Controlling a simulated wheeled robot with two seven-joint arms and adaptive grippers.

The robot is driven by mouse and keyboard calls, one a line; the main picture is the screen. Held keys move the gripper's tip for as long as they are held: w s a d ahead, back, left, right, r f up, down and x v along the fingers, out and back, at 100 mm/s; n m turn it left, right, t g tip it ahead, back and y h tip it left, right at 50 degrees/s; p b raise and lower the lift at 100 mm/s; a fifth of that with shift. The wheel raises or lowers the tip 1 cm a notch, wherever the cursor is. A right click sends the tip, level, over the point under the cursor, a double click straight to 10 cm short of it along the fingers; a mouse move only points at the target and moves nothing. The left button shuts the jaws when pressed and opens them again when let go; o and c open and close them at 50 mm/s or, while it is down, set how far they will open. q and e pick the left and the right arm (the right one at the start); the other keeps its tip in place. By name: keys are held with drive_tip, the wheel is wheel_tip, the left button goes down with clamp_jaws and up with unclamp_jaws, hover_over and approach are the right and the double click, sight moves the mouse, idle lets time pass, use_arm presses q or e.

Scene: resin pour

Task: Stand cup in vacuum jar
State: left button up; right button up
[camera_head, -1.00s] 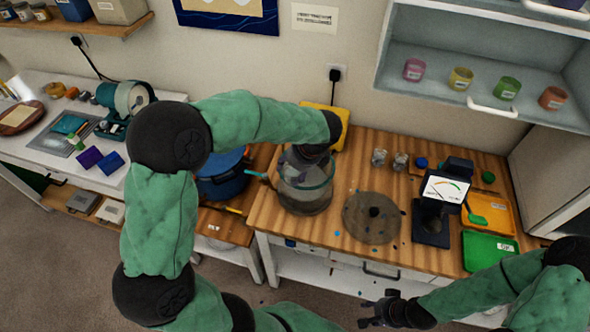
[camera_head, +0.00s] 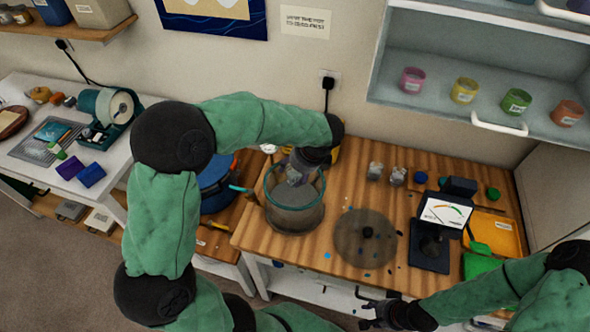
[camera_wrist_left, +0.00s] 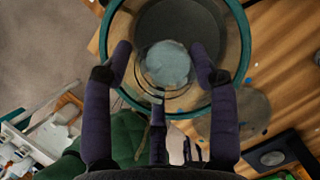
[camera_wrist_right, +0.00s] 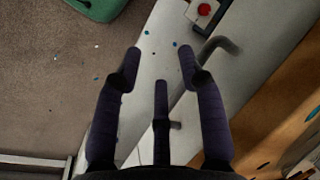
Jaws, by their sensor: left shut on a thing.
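The vacuum jar (camera_head: 293,218) is a clear open pot with a teal rim on the wooden bench; its rim also shows in the left wrist view (camera_wrist_left: 243,70). My left gripper (camera_head: 299,170) points down at the jar's mouth from the back. In the left wrist view my left gripper (camera_wrist_left: 162,62) is shut on a clear cup (camera_wrist_left: 168,66) with pale contents, over the jar's opening. How deep the cup sits is hard to tell. My right gripper (camera_head: 372,308) is open and empty in front of the bench; it also shows in the right wrist view (camera_wrist_right: 158,62).
The round jar lid (camera_head: 365,240) with a black knob lies right of the jar. A scale (camera_head: 432,248), a yellow tray (camera_head: 497,235) and two small clear cups (camera_head: 386,174) stand further right and back. A blue pot (camera_head: 217,188) is left of the jar.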

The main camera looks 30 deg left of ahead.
sight(295, 181)
use_arm(q)
wheel_tip(295, 181, down, 2)
drive_tip(key=shift+s+f+b, duration=0.1)
drive_tip(key=shift+b, duration=0.65)
wheel_tip(295, 181, down, 2)
drive_tip(key=shift+f+b, duration=0.25)
drive_tip(key=shift+b, duration=0.9)
drive_tip(key=shift+f+b, duration=0.9)
drive_tip(key=shift+f, duration=0.95)
drive_tip(key=shift+f, duration=0.45)
drive_tip(key=o, duration=1.2)
wheel_tip(295, 181, up, 13)
drive_tip(key=p, duration=1)
drive_tip(key=shift+f+p, duration=0.15)
drive_tip(key=shift+p, duration=0.25)
